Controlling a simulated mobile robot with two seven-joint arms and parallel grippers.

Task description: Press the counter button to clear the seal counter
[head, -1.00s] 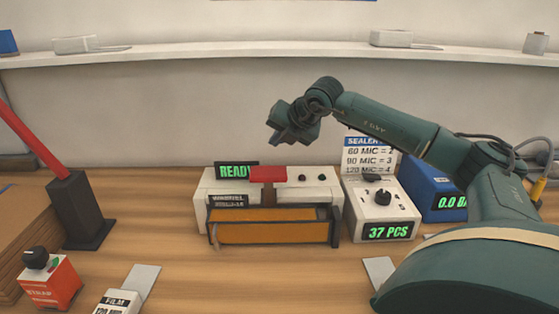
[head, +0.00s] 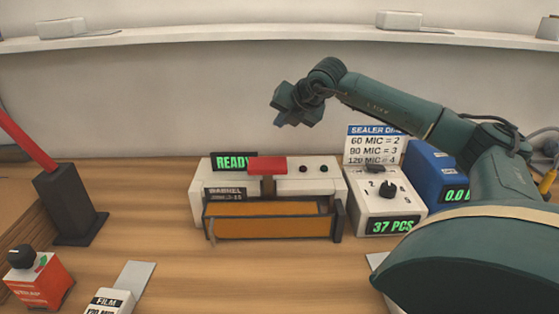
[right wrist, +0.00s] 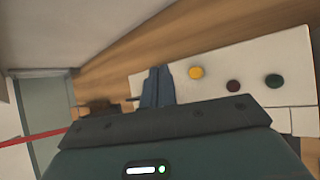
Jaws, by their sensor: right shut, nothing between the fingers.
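The white counter box (head: 365,212) stands right of the sealer, with a black knob on top and a green display (head: 393,227) reading 37 PCS. A small dark piece (head: 374,168) shows at its back edge; I cannot tell whether it is the counter button. The white sealer (head: 335,183) has a red-topped lever and a READY display. My right gripper (head: 281,120) is high above and behind the sealer, apart from the counter box. Its fingers (right wrist: 157,86) are shut and empty in the right wrist view. My left gripper is out of view.
A sign (head: 374,143) stands behind the counter box, and a blue device (head: 432,172) sits to its right. A red-handled black stand (head: 67,203) is at left. The right wrist view shows a white panel with yellow, dark red and green buttons (right wrist: 273,81).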

